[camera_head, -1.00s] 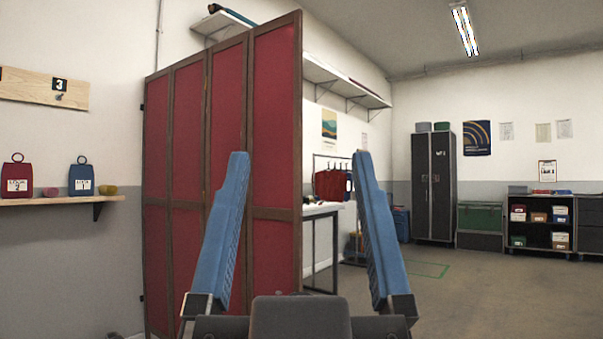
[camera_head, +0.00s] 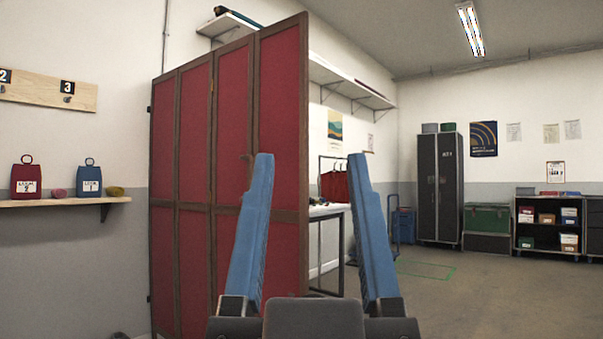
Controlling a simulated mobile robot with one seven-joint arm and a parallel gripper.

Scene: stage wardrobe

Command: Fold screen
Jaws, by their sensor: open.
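The folding screen (camera_head: 229,120) stands upright with dark red panels in brown wooden frames. Its far left edge is by the wall, and its panels run toward me to a near right edge (camera_head: 303,130). The panels are spread nearly flat. A small dark knob or latch (camera_head: 246,157) sits partway up a panel joint. My gripper (camera_head: 311,158) has two blue fingers spread wide with nothing between them. The left finger overlaps the near panel in the picture, and the right finger is beyond the screen's right edge. I see no contact with the screen.
A table (camera_head: 328,210) stands behind the screen, below a long high shelf (camera_head: 350,84). Dark lockers (camera_head: 439,190), a green chest (camera_head: 487,218) and a shelf unit (camera_head: 549,224) line the back. The floor (camera_head: 465,300) at right is clear.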

